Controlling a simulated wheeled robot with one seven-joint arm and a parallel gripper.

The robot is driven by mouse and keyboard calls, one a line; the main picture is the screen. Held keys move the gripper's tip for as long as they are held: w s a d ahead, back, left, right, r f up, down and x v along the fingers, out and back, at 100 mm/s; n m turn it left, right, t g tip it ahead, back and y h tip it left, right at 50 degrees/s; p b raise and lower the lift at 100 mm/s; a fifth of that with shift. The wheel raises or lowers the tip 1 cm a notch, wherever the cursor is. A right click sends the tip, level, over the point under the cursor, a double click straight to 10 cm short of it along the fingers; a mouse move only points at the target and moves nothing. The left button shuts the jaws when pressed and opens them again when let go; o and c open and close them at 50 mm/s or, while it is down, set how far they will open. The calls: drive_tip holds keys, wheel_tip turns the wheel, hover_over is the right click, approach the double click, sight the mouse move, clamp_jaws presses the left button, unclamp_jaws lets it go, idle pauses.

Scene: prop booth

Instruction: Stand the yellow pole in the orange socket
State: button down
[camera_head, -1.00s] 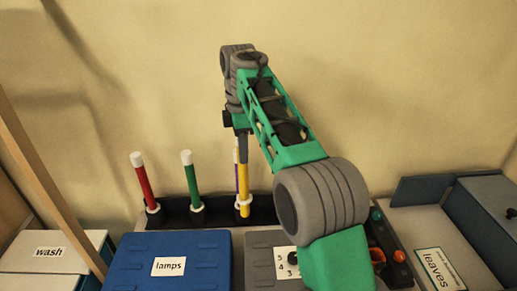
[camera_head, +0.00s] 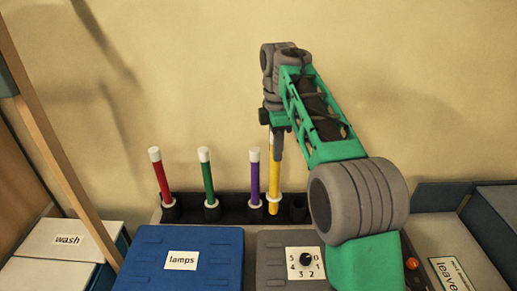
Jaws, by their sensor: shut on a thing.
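The yellow pole (camera_head: 274,185) hangs nearly upright below my gripper (camera_head: 277,150), which is shut on its upper part. A white ring sits near its lower end. The pole's lower end shows against the dark rack (camera_head: 235,215), right of the purple pole (camera_head: 255,178) and left of an empty dark socket (camera_head: 299,208). I cannot tell its height or depth relative to the rack. No orange socket can be made out; my arm covers the area to the right.
A red pole (camera_head: 161,178) and a green pole (camera_head: 207,178) stand in the rack. In front are a blue "lamps" box (camera_head: 215,260) and a grey box with a dial (camera_head: 306,259). A "wash" box (camera_head: 67,240) stands left.

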drive_tip(key=s+d+r+n, duration=0.1)
drive_tip(key=s+d, duration=0.3)
drive_tip(key=d, duration=0.9)
drive_tip(key=s+d+r+n, duration=0.15)
drive_tip(key=s+d, duration=0.35)
drive_tip(key=d, duration=0.9)
drive_tip(key=s+d+f+n+b, duration=0.1)
drive_tip(key=s+d+f+b, duration=0.1)
drive_tip(key=s+d, duration=0.5)
drive_tip(key=shift+s+d+f, duration=0.3)
drive_tip(key=shift+s+f, duration=0.45)
drive_tip(key=shift+s, duration=0.05)
drive_tip(key=shift+n, duration=0.25)
wheel_tip(320, 180, down, 8)
drive_tip(key=b, duration=0.8)
drive_tip(key=shift+f, duration=0.15)
drive_tip(key=c, duration=0.9)
unclamp_jaws()
drive_tip(key=shift+c, duration=0.2)
